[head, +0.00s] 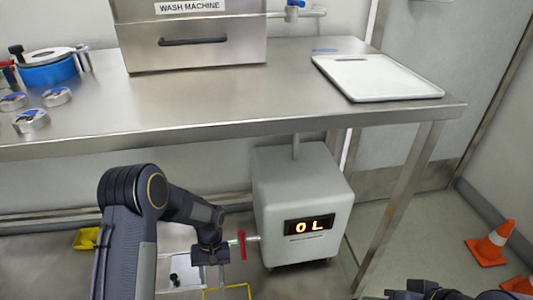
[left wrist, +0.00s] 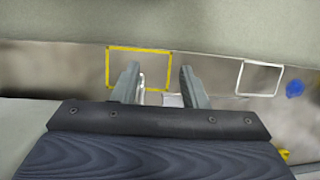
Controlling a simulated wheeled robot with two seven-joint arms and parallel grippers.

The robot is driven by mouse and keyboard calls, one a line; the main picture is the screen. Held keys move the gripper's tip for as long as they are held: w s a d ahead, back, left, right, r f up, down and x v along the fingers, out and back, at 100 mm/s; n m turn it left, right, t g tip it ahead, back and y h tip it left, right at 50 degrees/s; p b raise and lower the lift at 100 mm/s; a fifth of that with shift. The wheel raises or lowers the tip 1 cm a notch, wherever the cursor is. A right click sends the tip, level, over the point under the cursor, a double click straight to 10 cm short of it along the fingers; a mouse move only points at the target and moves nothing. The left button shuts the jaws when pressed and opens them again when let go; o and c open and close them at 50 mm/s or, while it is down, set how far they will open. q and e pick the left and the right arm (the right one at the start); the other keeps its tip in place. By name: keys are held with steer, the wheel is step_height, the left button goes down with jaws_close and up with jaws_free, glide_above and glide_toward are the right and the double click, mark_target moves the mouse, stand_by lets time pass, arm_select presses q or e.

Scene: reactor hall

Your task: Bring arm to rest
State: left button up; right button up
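My left arm (head: 150,190) comes in from the left, bent at the elbow, below the front edge of the steel table. My left gripper (head: 209,274) hangs at its end, pointing down, to the left of a grey box. In the left wrist view my left gripper (left wrist: 160,84) shows two grey fingers well apart, with nothing held between them. A dark part of my right arm (head: 430,289) shows at the bottom right edge. My right gripper is out of view.
The grey box (head: 300,192) reads "0 L"; its red valve handle (head: 242,244) is close beside my left wrist. The steel table (head: 290,98) carries a wash machine (head: 195,35) and a white tray (head: 375,77). Orange cones (head: 490,243) stand right. A yellow floor outline (left wrist: 108,68) lies below.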

arm_select(q)
steer(key=s+a+r+t+h, duration=0.2)
steer(key=s+r, duration=0.1)
steer(key=r, duration=0.8)
steer(key=s+a+r+t+h, duration=0.1)
steer(key=s+a+r+t, duration=0.15)
steer(key=r, duration=0.85)
steer(key=s+r+t+h, duration=0.1)
steer(key=s+r+t, duration=0.25)
steer(key=s, duration=0.45)
steer(key=s+r+t, duration=0.2)
steer(key=s+r, duration=0.2)
steer(key=s, duration=0.4)
step_height(320, 180, up, 34)
steer(key=p, duration=3.4)
steer(key=shift+d+r+m, duration=0.15)
steer(key=shift+d+m, duration=0.1)
steer(key=shift+m, duration=0.15)
